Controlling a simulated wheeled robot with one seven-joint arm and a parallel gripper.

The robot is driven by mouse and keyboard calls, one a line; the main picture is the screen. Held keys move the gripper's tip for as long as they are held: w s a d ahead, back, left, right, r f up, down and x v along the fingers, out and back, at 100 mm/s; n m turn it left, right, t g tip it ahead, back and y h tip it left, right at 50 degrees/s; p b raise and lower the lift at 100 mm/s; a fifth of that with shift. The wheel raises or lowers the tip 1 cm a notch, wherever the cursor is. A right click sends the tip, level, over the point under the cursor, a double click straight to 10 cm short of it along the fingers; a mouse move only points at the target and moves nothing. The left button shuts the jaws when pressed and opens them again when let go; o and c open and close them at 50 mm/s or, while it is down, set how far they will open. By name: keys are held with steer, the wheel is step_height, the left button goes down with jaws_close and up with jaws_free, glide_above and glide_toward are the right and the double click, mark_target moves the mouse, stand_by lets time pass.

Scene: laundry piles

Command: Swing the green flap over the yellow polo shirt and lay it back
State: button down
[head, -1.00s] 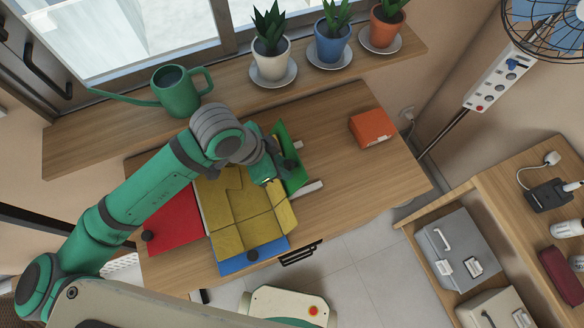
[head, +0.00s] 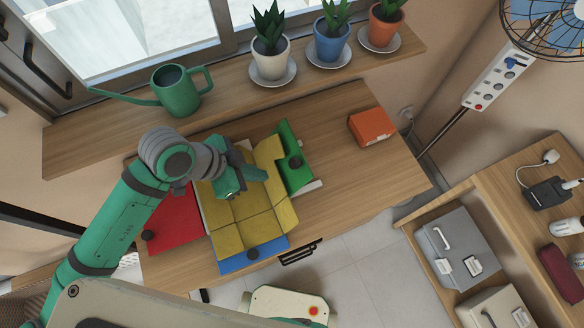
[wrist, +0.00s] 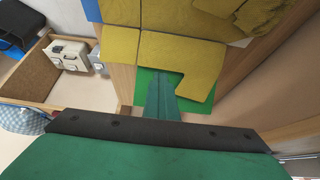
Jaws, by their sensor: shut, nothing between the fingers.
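The yellow polo shirt (head: 240,232) lies on the folding board, with a yellow section (head: 268,152) at its upper right edge. It also fills the upper wrist view (wrist: 180,52). The green flap (head: 290,135), with a dark knob, lies to the right of the shirt and looks flat or nearly so. In the wrist view the green flap (wrist: 203,88) shows beyond my fingers, partly hidden by them. My gripper (head: 263,175) is shut and empty, above the right part of the shirt and left of the green flap's knob. Its fingers also show in the wrist view (wrist: 161,80).
The red flap (head: 176,222) is left and the blue flap (head: 240,260) at the near side. An orange box (head: 371,127) stands at the table's right. A shelf (head: 330,78) with plants and a green watering can (head: 179,92) runs behind.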

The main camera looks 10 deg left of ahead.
steer(key=shift+t+h, duration=0.4)
steer(key=shift+h, duration=0.1)
steer(key=shift+s+a+f, duration=0.3)
steer(key=shift+s+a, duration=0.25)
steer(key=shift+a, duration=0.3)
steer(key=shift+s+a+f, duration=0.25)
steer(key=shift+s+a, duration=0.25)
steer(key=shift+a, duration=0.3)
steer(key=shift+a, duration=0.1)
steer(key=shift+s+a+f, duration=0.25)
steer(key=shift+s+a, duration=0.05)
steer(key=shift+a, duration=0.1)
steer(key=shift+w+d+r, duration=0.3)
steer(key=shift+w+d, duration=0.05)
steer(key=shift+d, duration=0.15)
steer(key=shift+w+d+r+g+y, duration=0.15)
steer(key=shift+w+d+r+y, duration=0.1)
steer(key=shift+w+d, duration=0.45)
steer(key=shift+w+d+r+g+y, duration=0.15)
steer(key=shift+w+d+r, duration=0.15)
steer(key=shift+d, duration=0.6)
